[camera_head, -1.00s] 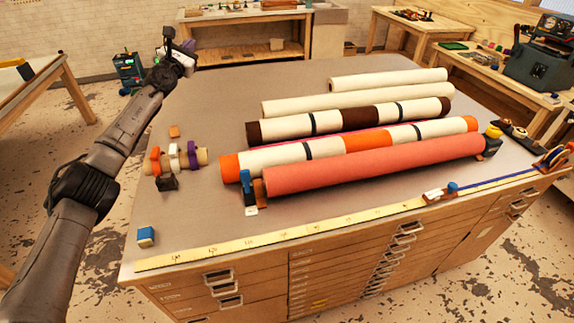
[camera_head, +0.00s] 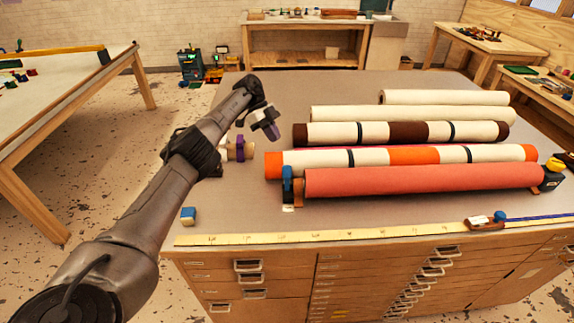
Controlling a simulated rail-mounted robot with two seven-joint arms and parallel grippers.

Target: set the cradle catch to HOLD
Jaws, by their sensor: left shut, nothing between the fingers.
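A coral-red roll (camera_head: 420,180) lies at the front of the rolls, its left end on a brown cradle block (camera_head: 299,196). An upright blue piece (camera_head: 287,184) stands at that end, with a small white label (camera_head: 288,208) at its foot; it looks like the cradle catch, but its setting is too small to read. A dark support (camera_head: 551,176) shows at the roll's right end. My left gripper (camera_head: 272,130) is shut and empty, above the table behind and left of the blue piece, apart from it. My right gripper is out of view.
More rolls, including an orange-banded one (camera_head: 412,156) and a brown-banded one (camera_head: 408,132), lie behind. A short roll with rings (camera_head: 238,150) is partly hidden by my left arm. A blue block (camera_head: 188,215) and a yellow measuring strip (camera_head: 330,235) lie near the front edge.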

